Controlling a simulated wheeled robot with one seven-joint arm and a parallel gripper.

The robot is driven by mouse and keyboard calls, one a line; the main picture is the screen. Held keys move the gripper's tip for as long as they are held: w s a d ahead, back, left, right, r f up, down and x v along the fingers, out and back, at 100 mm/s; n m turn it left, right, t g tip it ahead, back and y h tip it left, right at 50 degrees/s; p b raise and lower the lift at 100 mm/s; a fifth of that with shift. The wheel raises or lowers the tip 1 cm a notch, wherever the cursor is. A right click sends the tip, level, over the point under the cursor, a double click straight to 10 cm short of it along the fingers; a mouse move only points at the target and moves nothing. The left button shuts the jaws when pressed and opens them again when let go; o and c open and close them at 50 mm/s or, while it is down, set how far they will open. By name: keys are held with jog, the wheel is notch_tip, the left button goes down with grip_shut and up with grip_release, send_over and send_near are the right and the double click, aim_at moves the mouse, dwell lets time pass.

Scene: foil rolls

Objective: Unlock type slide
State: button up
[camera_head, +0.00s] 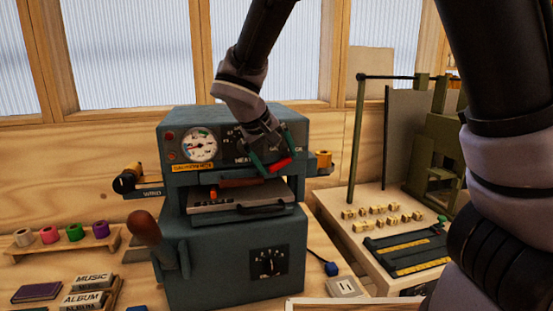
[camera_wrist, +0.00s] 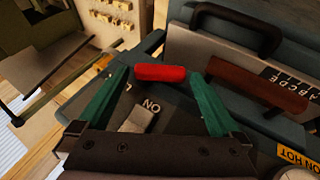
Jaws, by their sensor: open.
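The grey-green foil press (camera_head: 225,250) stands on the bench. Its type slide (camera_head: 240,200) is a flat plate with a black handle at its front; in the wrist view the slide (camera_wrist: 215,58) shows a lettered strip and the handle (camera_wrist: 240,22). My gripper (camera_head: 277,164) is open in front of the press's upper right face. A red bar (camera_head: 280,164) is at its fingertips; in the wrist view the bar (camera_wrist: 160,73) lies between the two green fingers (camera_wrist: 161,78). I cannot tell whether the fingers touch it. A grey switch (camera_wrist: 137,119) is marked ON.
A brown bar (camera_wrist: 258,87) lies across above the slide. A lever with a brown knob (camera_head: 144,227) is at the press's left. Coloured foil rolls (camera_head: 74,232) stand on a left rack. A side table (camera_head: 365,235) at right holds small type blocks.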

jog(key=shift+f, duration=0.1)
jog(key=c, duration=1.2)
jog(key=shift+o, duration=0.2)
jog(key=y, duration=0.2)
jog(key=r+g+y, duration=0.1)
jog(key=shift+w+d+m+y, duration=0.2)
jog(key=shift+d+m+y, duration=0.1)
jog(key=shift+d+m, duration=0.1)
jog(key=shift+g+y, duration=0.3)
jog(key=shift+y, duration=0.4)
